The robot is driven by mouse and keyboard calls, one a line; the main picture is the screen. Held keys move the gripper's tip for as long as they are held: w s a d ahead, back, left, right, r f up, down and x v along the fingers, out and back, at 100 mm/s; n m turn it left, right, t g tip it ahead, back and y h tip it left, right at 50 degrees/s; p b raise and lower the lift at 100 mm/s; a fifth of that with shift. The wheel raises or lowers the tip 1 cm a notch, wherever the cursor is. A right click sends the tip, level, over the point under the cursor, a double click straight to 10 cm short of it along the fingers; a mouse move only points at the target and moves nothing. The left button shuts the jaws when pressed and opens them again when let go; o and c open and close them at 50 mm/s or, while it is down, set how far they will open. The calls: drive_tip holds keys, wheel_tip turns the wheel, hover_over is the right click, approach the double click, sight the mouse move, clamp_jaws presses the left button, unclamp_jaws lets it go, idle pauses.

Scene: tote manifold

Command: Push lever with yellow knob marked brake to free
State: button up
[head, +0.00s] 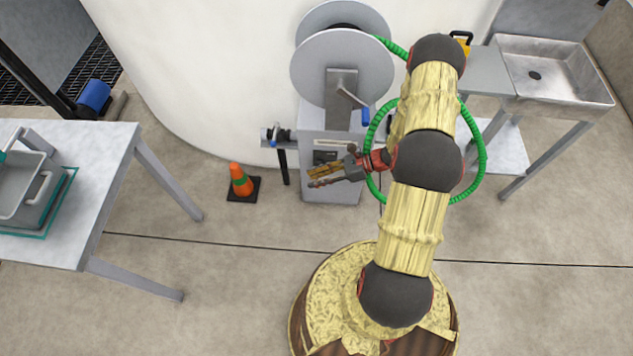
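A reel (343,68) with two grey discs and green hose stands on a grey pedestal (312,122) at the back centre. A crank-like arm with a blue grip (365,116) hangs at its front. A lever with a yellow knob and a brake marking cannot be made out; it may be hidden behind my arm or gripper. A dark plate (325,157) on the pedestal is too small to read. My gripper (310,179) points left in front of the pedestal's lower part. Its two fingers show a gap between them, with nothing seen held. Contact cannot be told.
Green hose (482,165) loops around my arm in the picture. A valve-like fitting with a blue part (280,134) sits left of the pedestal. An orange cone (240,180) stands on the floor. A table (95,165) is at left, a sink (555,70) at right.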

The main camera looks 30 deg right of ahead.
drive_tip(key=w+d+f+m+t+h, duration=0.1)
drive_tip(key=d+f+m+t+h, duration=0.3)
drive_tip(key=f+m, duration=0.4)
drive_tip(key=w+d+f+m+t+h, duration=0.2)
drive_tip(key=d+f+m+t, duration=0.3)
drive_tip(key=f, duration=0.6)
drive_tip(key=shift+m+g, duration=0.4)
drive_tip(key=shift+m, duration=0.4)
drive_tip(key=shift+d+b+x, duration=0.1)
drive_tip(key=shift+b+x, duration=0.8)
drive_tip(key=shift+x, duration=0.95)
drive_tip(key=shift+d+b+x, duration=0.15)
drive_tip(key=shift+b+x, duration=0.75)
drive_tip(key=shift+x, duration=0.95)
drive_tip(key=shift+f, duration=0.1)
drive_tip(key=shift+c, duration=0.5)
clamp_jaws()
